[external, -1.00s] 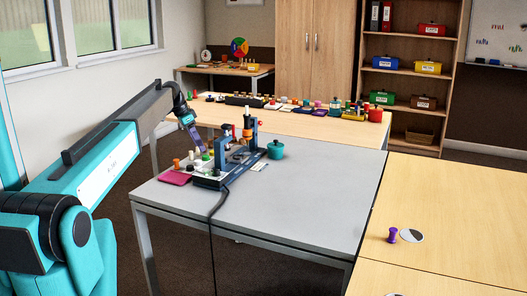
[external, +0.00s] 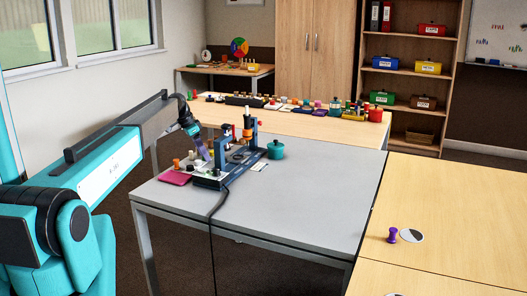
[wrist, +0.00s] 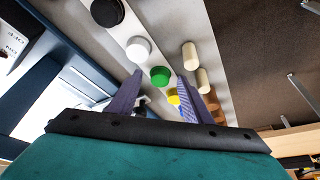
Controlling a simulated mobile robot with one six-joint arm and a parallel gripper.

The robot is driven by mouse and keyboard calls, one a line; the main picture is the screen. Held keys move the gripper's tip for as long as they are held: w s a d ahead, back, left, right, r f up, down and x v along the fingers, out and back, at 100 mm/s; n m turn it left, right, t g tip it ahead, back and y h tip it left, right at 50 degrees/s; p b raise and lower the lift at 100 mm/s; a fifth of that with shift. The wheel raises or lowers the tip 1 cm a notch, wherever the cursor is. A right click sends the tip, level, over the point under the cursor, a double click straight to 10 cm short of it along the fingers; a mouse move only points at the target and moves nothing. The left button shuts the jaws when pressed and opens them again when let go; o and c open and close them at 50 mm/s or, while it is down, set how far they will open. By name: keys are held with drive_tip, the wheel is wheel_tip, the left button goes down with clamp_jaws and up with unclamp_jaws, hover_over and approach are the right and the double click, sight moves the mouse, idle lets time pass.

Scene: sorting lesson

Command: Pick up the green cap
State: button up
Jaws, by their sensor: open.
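The green cap (wrist: 160,76) shows in the wrist view as a round green disc on a pale strip, in a row with a white cap (wrist: 138,49) and a black cap (wrist: 107,12). My gripper (wrist: 160,80) is open, with one finger on each side of the green cap in the picture. I cannot tell how far above it the fingertips are. In the external view my gripper (external: 205,157) points down over the small items at the left of the grey table, and the green cap is hidden or too small to tell there.
A yellow piece (wrist: 173,97) lies close to the green cap by the right finger. Cream cylinders (wrist: 190,55) stand to the right. A dark blue stand (external: 249,135) rises just right of my gripper. A teal pot (external: 276,150) is beyond it. The table's right side is clear.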

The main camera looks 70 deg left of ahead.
drive_tip(key=shift+c, duration=0.3)
clamp_jaws()
drive_tip(key=shift+r, duration=0.15)
drive_tip(key=shift+r+b, duration=0.4)
drive_tip(key=shift+r, duration=1.35)
drive_tip(key=s+d, duration=0.2)
drive_tip(key=d, duration=0.2)
drive_tip(key=s+d+r+b, duration=0.1)
drive_tip(key=s+d, duration=0.2)
drive_tip(key=d, duration=0.2)
drive_tip(key=s+d+b, duration=0.1)
drive_tip(key=s+d, duration=0.2)
drive_tip(key=d, duration=0.1)
drive_tip(key=shift+s+d+r, duration=0.15)
drive_tip(key=shift+s+d, duration=0.05)
drive_tip(key=shift+d, duration=0.1)
